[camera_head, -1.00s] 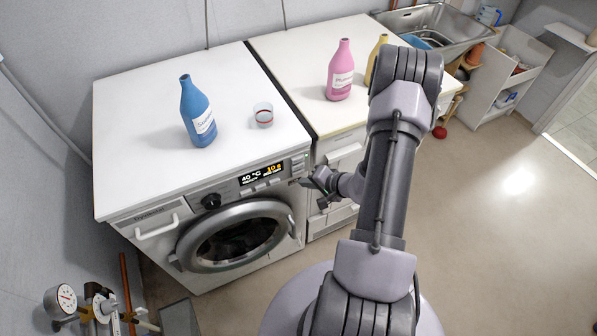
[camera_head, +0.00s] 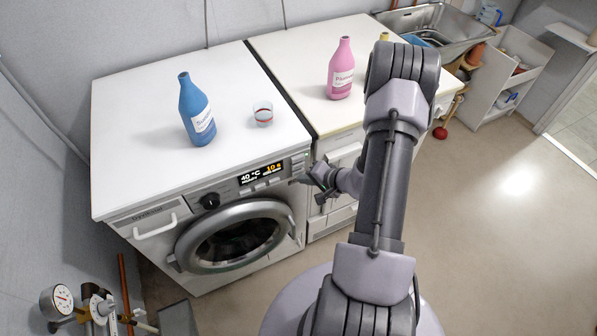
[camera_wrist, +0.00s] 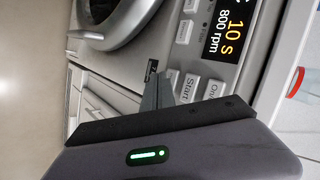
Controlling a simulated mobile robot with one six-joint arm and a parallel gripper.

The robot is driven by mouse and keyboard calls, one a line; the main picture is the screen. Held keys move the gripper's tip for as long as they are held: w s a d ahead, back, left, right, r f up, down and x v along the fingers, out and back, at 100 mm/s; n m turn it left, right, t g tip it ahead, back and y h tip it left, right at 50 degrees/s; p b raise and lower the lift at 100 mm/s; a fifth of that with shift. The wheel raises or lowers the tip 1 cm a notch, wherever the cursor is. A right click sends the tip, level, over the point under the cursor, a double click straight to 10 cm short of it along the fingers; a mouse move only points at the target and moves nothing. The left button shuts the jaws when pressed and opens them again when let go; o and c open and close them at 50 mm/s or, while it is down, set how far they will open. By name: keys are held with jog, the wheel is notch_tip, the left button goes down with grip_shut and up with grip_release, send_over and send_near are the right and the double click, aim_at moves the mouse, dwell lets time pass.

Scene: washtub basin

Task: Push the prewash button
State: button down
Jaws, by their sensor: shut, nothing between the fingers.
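The white washing machine (camera_head: 140,185) has a lit display (camera_head: 262,173) showing 40 °C and 10 s. The display also shows in the wrist view (camera_wrist: 219,31), with 800 rpm. A row of small buttons (camera_head: 260,187) sits below the display; their labels are too small to read, so I cannot tell which is prewash. In the wrist view a Start button (camera_wrist: 188,88) and an On/Off button (camera_wrist: 213,90) lie just beyond my fingers. My gripper (camera_head: 310,179) is shut and empty at the panel's right end. Its fingertips (camera_wrist: 158,85) hide part of the panel; contact cannot be told.
A round door (camera_head: 240,238) is below the panel. A blue bottle (camera_head: 196,112) and a glass (camera_head: 263,114) stand on top. A pink bottle (camera_head: 341,70) stands on the white cabinet to the right. Open floor (camera_head: 500,220) lies to my right.

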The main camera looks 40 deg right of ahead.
jog(key=shift+w, duration=0.2)
dwell(0.3)
jog(key=s+a+b, duration=0.1)
jog(key=s+b, duration=0.3)
jog(key=s, duration=0.3)
jog(key=shift+s+a, duration=0.3)
jog(key=shift+a, duration=0.05)
dwell(0.4)
